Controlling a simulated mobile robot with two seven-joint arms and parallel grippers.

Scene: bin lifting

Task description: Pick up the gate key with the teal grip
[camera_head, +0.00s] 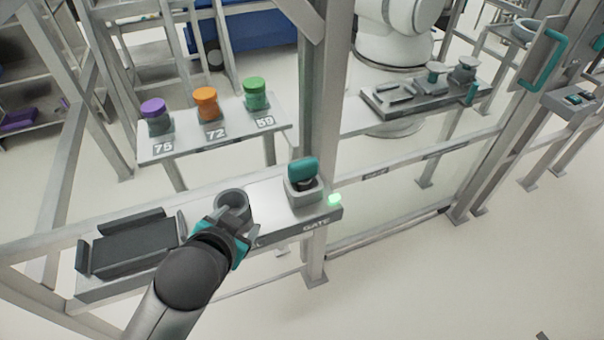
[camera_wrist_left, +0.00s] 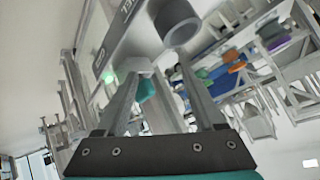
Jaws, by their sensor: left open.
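The gate key with the teal grip (camera_head: 303,168) stands upright in a grey socket (camera_head: 293,194) at the right end of the shelf marked GATE. In the left wrist view its teal grip (camera_wrist_left: 147,90) shows between my fingers, partly hidden. My left gripper (camera_head: 232,214) is open and empty. In the head view it is left of the key, apart from it, and overlaps the grey round cup (camera_head: 233,196). I cannot tell whether it touches the cup. Its two fingers also show in the left wrist view (camera_wrist_left: 160,66). My right gripper is not in view.
A dark tray (camera_head: 130,246) lies on the shelf's left part. A green light (camera_head: 334,200) glows beside the socket. An upright post (camera_head: 320,100) stands just behind the key. Beyond the frame, a bench (camera_head: 215,143) holds purple, orange and green-capped jars.

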